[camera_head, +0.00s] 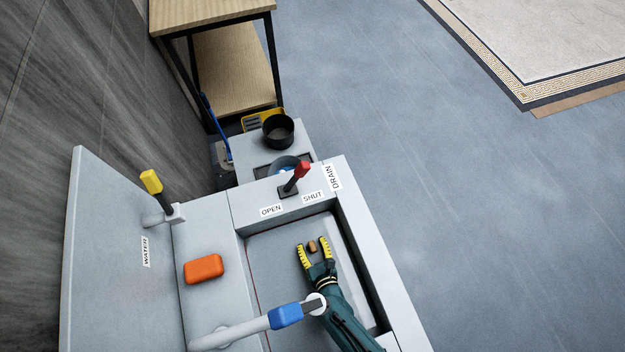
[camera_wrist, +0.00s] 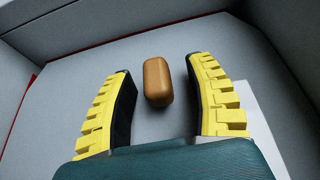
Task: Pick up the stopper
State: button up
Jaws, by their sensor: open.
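A small brown rounded block, which looks like the stopper (camera_head: 312,246), lies on the floor of the grey sink basin (camera_head: 270,262). In the wrist view the stopper (camera_wrist: 158,81) is between the yellow-ridged fingers, nearer the fingertips, with a gap on both sides. My gripper (camera_head: 313,246) is open and reaches down into the basin. The same open gripper shows in the wrist view (camera_wrist: 158,65). Neither finger touches the stopper.
An orange block (camera_head: 204,269) sits on the ledge left of the basin. A white faucet with a blue tip (camera_head: 286,315) reaches over the basin beside my arm. A red-topped drain lever (camera_head: 300,170) and a yellow-topped water lever (camera_head: 151,182) stand nearby. Basin walls surround my gripper.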

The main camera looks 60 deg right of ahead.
grip_shut()
dwell(0.3)
